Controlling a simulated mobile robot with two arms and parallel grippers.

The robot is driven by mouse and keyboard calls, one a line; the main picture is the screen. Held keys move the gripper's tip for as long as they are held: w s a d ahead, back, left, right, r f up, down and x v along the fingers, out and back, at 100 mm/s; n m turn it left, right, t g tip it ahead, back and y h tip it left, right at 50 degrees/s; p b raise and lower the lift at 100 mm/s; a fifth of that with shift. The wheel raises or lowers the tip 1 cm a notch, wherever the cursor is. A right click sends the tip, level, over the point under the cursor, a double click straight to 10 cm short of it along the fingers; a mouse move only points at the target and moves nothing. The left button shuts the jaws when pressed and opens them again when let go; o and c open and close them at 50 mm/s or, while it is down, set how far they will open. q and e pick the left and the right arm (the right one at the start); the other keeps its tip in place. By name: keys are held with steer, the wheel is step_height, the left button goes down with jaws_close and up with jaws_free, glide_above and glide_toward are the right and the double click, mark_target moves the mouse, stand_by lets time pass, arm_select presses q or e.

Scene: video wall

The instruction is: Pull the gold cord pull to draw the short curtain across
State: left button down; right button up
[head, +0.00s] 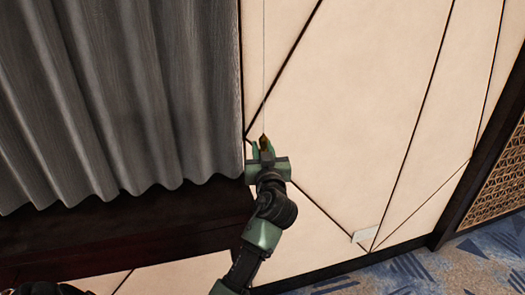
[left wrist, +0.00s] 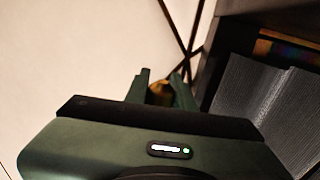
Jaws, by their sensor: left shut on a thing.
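The gold cord pull (head: 264,140) hangs on a thin cord (head: 264,70) in front of the pale wall, just right of the curtain. My left gripper (head: 262,148) is shut on it, with the gold tip showing above the fingers. In the left wrist view the gold cord pull (left wrist: 160,92) sits between the two green fingers (left wrist: 162,88). The short grey curtain (head: 110,95) hangs in folds at the left of the head view. It also shows at the right of the left wrist view (left wrist: 262,95). My right gripper is not in view.
A dark ledge (head: 120,235) runs below the curtain. The pale wall (head: 370,90) has dark diagonal seams and a small white plate (head: 364,235) low down. A lattice panel (head: 497,180) in a dark frame stands at right, above blue patterned carpet (head: 420,270).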

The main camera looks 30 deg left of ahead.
arm_select(q)
steer(key=shift+d+f+h, duration=0.1)
steer(key=shift+f+h, duration=0.2)
steer(key=shift+f, duration=0.45)
steer(key=c, duration=1.4)
jaws_free()
steer(key=shift+o, duration=1.1)
steer(key=shift+r, duration=0.2)
steer(key=b+v, duration=0.1)
steer(key=v, duration=0.6)
steer(key=shift+s+d+b, duration=0.2)
steer(key=shift+s+b, duration=0.1)
steer(key=shift+b, duration=0.1)
steer(key=shift+f, duration=0.1)
